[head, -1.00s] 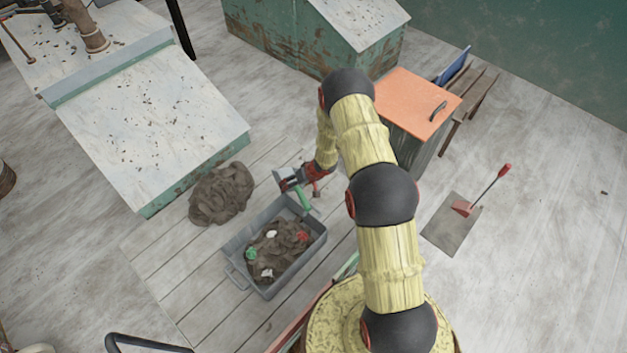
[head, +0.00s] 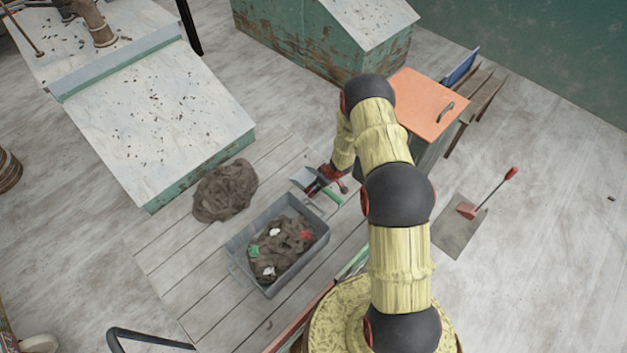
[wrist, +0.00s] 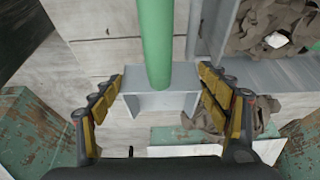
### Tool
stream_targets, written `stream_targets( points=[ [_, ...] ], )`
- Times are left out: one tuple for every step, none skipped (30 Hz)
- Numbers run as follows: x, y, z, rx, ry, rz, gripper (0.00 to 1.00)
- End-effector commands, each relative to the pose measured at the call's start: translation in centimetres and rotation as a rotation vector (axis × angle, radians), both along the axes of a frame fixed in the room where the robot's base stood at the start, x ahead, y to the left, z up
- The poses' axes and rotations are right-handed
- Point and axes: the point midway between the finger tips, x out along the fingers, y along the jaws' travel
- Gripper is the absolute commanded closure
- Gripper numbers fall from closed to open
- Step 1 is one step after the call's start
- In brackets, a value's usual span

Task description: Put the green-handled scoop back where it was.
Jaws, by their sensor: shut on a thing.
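The green-handled scoop has a grey metal pan (head: 306,180) and a green handle (head: 331,196). My gripper (head: 322,182) holds it in the air near the far right corner of the grey tub. In the wrist view, the fingers (wrist: 160,100) stand on both sides of the grey pan (wrist: 160,80), and the green handle (wrist: 155,40) runs toward the top edge. The handle's far end is out of the wrist view. The grey tub (head: 238,262) holds brown clay with green, white and red bits.
A clay heap (head: 225,190) lies left of the tub, beside a low green-sided bench (head: 160,125). An orange-topped cabinet (head: 425,103) stands behind my arm.

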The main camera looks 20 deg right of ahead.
Motion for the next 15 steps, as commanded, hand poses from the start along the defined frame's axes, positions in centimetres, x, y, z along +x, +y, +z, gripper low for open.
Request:
stream_targets(
  points=[
    [0.3,-0.1,0.0,-0.002,-0.003,0.000,0.57],
    [0.5,-0.1,-0.2,-0.003,-0.004,0.000,0.57],
    [0.8,-0.2,-0.3,-0.003,-0.004,0.000,0.57],
    [1.2,-0.3,-0.5,-0.004,-0.004,0.000,0.57],
    [1.5,-0.4,-0.7,-0.005,-0.004,0.001,0.57],
    [2.0,-0.6,-1.1,-0.005,-0.003,0.001,0.57],
    [2.5,-0.7,-1.3,-0.005,-0.003,0.001,0.57],
    [2.9,-0.8,-1.5,-0.004,-0.003,0.001,0.57],
    [3.5,-1.0,-1.8,-0.004,-0.003,0.001,0.57],
    [4.0,-1.2,-1.9,-0.005,-0.004,0.001,0.57],
    [4.3,-1.3,-2.2,-0.005,-0.003,0.000,0.57],
    [5.0,-1.5,-2.4,-0.005,-0.004,0.000,0.57],
    [5.4,-1.6,-2.6,-0.005,-0.004,0.001,0.57],
    [5.8,-1.7,-2.8,-0.005,-0.003,0.001,0.57],
    [6.3,-1.8,-3.1,-0.005,-0.003,0.001,0.57]
  ],
)
